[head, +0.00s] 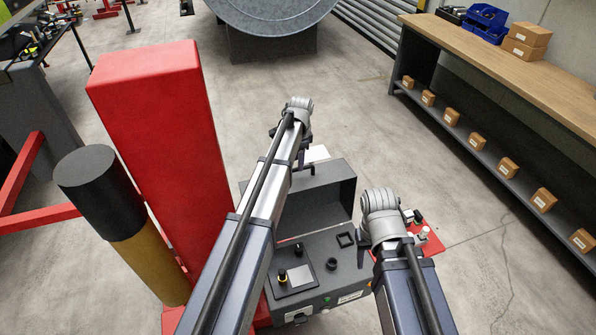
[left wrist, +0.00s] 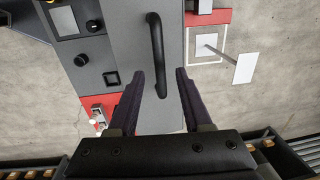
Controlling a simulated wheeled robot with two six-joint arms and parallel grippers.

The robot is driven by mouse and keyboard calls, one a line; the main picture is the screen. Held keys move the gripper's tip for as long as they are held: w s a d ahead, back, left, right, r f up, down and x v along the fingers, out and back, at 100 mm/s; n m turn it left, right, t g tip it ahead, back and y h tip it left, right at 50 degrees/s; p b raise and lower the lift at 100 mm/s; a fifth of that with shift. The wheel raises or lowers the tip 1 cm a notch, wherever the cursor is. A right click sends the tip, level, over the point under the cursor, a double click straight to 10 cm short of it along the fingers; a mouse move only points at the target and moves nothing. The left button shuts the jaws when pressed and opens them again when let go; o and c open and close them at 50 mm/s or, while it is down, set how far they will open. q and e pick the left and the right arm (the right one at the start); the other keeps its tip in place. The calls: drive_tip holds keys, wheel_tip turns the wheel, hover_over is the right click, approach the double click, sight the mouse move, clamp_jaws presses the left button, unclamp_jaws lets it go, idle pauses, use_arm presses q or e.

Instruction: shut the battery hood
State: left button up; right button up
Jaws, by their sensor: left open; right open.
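The battery hood (head: 330,195) stands raised at the back of the grey battery box (head: 330,275), its hollow inside facing my head camera. In the left wrist view the hood is the grey panel (left wrist: 190,110) with a long black handle (left wrist: 155,50). My left gripper (head: 300,150) is at the hood's far edge. In the left wrist view its open fingers (left wrist: 159,75) lie on either side of the handle's lower part; contact is not visible. My right gripper (head: 375,243) is beside the box's right edge, mostly hidden by its own wrist, with nothing seen in it.
Black knobs and a small display (head: 300,275) sit on the box's top. A red post (head: 155,130) and a black-and-yellow bollard (head: 150,260) stand close on the left. A workbench (head: 500,65) with small cartons runs along the right.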

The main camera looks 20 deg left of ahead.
use_arm(q)
drive_tip(key=shift+w+f+b, duration=0.15)
drive_tip(key=shift+f+b, duration=0.8)
drive_tip(key=shift+f, duration=0.5)
use_arm(e)
wheel_tip(320, 180, down, 3)
drive_tip(key=shift+r, duration=0.1)
use_arm(q)
drive_tip(key=shift+c, duration=0.4)
clamp_jaws()
